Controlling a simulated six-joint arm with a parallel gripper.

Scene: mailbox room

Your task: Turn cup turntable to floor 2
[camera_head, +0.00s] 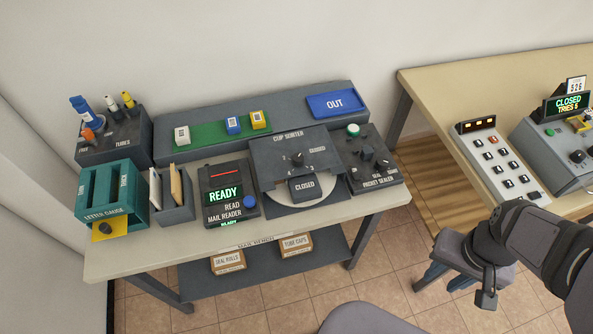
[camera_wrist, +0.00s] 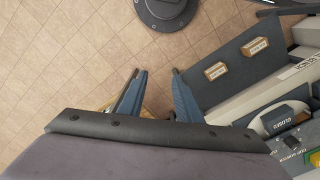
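The cup sorter (camera_head: 290,150) stands on the mail bench, a dark unit with a small knob (camera_head: 297,159) on its sloped top and a hatch marked CLOSED (camera_head: 303,187). The pale round turntable (camera_head: 328,192) shows beneath it, mostly hidden by the housing. The floor number set on the knob is too small to read. My gripper (camera_head: 441,279) is to the right of the bench, over the tiled floor, far from the sorter. In the wrist view its two blue fingers (camera_wrist: 155,88) are apart with nothing between them. The sorter (camera_wrist: 281,120) shows at that view's right edge.
The mail reader (camera_head: 228,192) is left of the sorter, and the packet sealer (camera_head: 368,157) is close on its right. A shelf with green and blue pads (camera_head: 335,104) stands behind. A second table (camera_head: 440,92) with a keypad is at right. A grey rounded object (camera_head: 365,318) is in front.

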